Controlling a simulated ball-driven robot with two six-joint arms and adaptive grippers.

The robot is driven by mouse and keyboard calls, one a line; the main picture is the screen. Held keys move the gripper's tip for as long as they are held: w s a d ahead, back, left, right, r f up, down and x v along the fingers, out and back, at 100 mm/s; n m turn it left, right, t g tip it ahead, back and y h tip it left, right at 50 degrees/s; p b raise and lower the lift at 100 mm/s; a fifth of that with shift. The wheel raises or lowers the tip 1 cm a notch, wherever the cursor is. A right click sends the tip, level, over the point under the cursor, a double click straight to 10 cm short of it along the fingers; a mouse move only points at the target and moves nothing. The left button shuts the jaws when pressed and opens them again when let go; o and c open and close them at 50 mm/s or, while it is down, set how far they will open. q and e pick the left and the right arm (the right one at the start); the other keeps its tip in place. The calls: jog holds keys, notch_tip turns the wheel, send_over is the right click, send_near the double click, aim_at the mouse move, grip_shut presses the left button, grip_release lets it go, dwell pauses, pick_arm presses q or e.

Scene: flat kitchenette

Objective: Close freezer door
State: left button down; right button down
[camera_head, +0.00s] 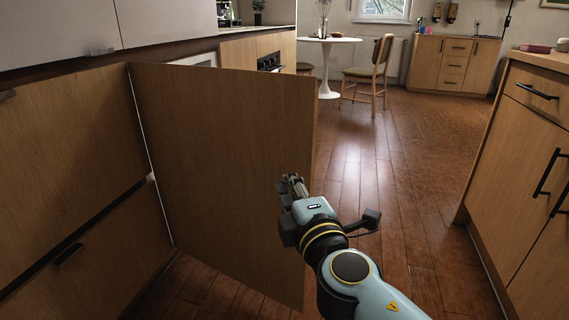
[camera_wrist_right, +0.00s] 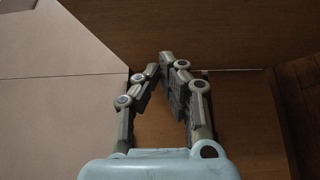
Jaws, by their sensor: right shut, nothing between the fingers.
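The freezer door (camera_head: 225,150), a tall wood-faced panel, stands wide open out from the left cabinet row. Its wooden face is towards me, and the freezer's inside is hidden behind it. Its free edge is on the right and its lower corner is near the floor. My right gripper (camera_head: 291,184) is shut and empty, in front of the door face close to that free edge. I cannot tell whether it touches the door. In the right wrist view the closed fingers (camera_wrist_right: 158,68) lie in front of brown wood panels. My left gripper is not in view.
Wooden cabinets (camera_head: 70,150) line the left side. A counter unit with black handles (camera_head: 530,140) stands at the right. Open wooden floor (camera_head: 395,180) lies between them. A chair (camera_head: 375,70) and a round white table (camera_head: 328,45) stand farther back.

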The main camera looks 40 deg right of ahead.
jog(key=p, duration=0.2)
send_near(280, 144)
jog(key=w+a, duration=0.2)
jog(key=w+d, duration=0.2)
jog(key=shift+w+d+r, duration=0.1)
jog(key=shift+w+d, duration=0.1)
jog(key=shift+d, duration=0.15)
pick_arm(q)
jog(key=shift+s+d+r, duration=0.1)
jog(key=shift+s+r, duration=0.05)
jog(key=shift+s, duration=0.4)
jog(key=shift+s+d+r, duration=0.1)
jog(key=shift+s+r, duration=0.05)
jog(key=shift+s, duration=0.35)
pick_arm(e)
jog(key=shift+w+d, duration=0.2)
jog(key=shift+d, duration=0.25)
